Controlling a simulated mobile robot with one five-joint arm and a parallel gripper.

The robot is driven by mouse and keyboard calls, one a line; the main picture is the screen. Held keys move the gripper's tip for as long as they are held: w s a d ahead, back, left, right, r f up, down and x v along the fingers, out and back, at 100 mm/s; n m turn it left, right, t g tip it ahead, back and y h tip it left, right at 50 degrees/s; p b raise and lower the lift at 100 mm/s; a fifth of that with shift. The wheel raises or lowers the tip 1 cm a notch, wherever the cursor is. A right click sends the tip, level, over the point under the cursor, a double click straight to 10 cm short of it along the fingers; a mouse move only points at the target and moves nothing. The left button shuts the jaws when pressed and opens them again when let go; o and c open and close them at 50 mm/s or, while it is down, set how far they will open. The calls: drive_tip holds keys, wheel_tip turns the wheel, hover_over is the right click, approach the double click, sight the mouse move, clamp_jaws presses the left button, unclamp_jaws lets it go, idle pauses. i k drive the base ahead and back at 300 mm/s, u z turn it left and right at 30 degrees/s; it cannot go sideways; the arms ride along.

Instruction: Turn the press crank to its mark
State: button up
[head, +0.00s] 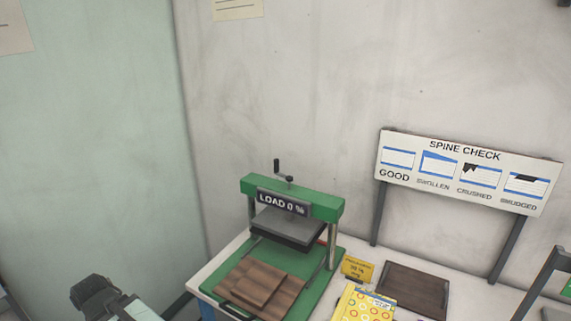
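A green press (335,207) stands on a white table, with a sign on its top beam reading "LOAD 0 %". Its dark crank (283,175) sits on top of the beam, with an upright handle at the left end. The crank's mark cannot be made out at this size. A grey platen (287,225) hangs below the beam, above brown wooden boards (262,284) on the green base. A dark part of my arm shows at the lower left, well apart from the press. My gripper's fingers cannot be made out.
A yellow card (357,268), a yellow patterned book (365,304) and a dark brown tray (416,286) are right of the press on the table (322,303). A "SPINE CHECK" board (463,172) stands behind on dark posts. The space above the crank is clear.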

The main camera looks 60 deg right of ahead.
sight(289, 180)
drive_tip(key=u, duration=0.05)
drive_tip(key=i, duration=0.9)
drive_tip(key=z, duration=0.05)
